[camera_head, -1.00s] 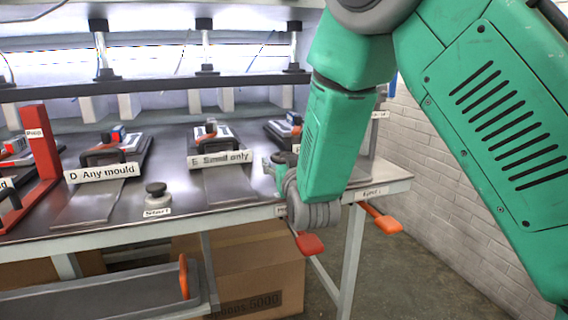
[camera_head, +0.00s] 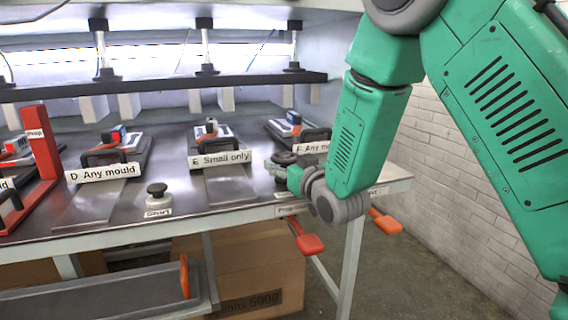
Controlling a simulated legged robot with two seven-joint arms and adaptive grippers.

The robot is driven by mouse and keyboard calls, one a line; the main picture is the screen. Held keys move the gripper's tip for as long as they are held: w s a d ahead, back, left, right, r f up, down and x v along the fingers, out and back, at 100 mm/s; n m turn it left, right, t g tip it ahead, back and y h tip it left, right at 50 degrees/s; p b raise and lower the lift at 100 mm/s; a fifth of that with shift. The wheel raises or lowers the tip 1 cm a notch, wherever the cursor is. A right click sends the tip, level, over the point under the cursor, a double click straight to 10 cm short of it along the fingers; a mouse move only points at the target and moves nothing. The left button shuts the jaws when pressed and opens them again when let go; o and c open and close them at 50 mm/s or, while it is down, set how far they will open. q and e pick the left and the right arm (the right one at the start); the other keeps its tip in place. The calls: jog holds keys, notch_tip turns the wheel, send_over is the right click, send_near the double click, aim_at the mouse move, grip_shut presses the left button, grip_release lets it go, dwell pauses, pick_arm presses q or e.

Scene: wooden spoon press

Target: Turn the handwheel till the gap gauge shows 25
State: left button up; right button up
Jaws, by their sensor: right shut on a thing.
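A small dark round wheel (camera_head: 284,158), which looks like the handwheel, stands near the right front of the metal bench, in front of the mould labelled F. My right gripper (camera_head: 279,168) is shut on its rim, reaching in from the right; the fingers and wrist partly hide the wheel and its base. My left gripper is not in view. No gap gauge reading can be made out in this view.
A dark press bar (camera_head: 160,88) spans the back above moulds labelled D (camera_head: 112,150) and E (camera_head: 212,145). A start button (camera_head: 157,193) stands on the bench. Two orange-red levers (camera_head: 310,244) (camera_head: 386,222) stick out below the front edge.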

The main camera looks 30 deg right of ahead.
jog(key=shift+a, duration=0.1)
jog(key=o, duration=0.9)
jog(key=shift+o, duration=0.6)
jog(key=shift+s+a+r, duration=0.1)
jog(key=shift+s, duration=0.1)
jog(key=s, duration=0.6)
jog(key=shift+a, duration=0.15)
jog(key=shift+s+a, duration=0.1)
jog(key=shift+s, duration=0.5)
